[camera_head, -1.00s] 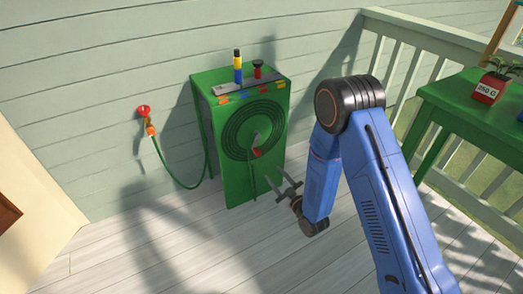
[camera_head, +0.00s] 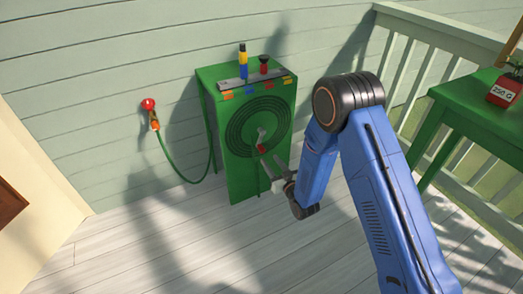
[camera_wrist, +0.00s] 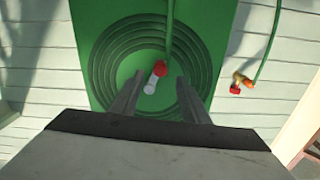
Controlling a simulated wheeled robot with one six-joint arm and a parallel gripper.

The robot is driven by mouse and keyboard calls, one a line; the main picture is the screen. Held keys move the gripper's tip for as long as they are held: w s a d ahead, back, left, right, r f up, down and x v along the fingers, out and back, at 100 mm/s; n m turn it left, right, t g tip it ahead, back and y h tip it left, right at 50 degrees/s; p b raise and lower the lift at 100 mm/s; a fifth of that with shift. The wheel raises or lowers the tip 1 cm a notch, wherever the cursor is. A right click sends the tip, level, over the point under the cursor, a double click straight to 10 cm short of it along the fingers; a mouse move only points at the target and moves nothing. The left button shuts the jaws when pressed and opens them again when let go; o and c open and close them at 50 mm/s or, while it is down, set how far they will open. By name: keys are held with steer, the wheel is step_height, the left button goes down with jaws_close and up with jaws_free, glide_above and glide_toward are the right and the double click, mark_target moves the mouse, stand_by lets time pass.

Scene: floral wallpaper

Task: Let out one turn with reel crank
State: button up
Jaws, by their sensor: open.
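The green hose reel cabinet (camera_head: 217,165) stands against the siding wall, with a coiled green reel (camera_head: 240,128) on its front face. The reel crank (camera_head: 261,139) is a grey arm with a red knob (camera_head: 261,148) at its lower end. In the wrist view the red knob (camera_wrist: 160,71) and the pale crank arm (camera_wrist: 151,85) lie between my fingers in the picture. My gripper (camera_head: 265,172) is open, just below and in front of the knob. It also shows in the wrist view (camera_wrist: 155,82). Contact with the knob cannot be told.
A green hose (camera_head: 190,180) runs to a wall tap with a red handle (camera_head: 148,104). Several small items stand on the cabinet top. A green table (camera_head: 455,95) with a potted plant stands right, by the white railing (camera_head: 410,50). The deck in front is clear.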

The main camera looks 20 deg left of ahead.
mark_target(263, 152)
steer(key=x, duration=0.9)
steer(key=shift+w+a, duration=0.1)
steer(key=shift+a, duration=0.1)
steer(key=shift+c, duration=0.2)
jaws_close()
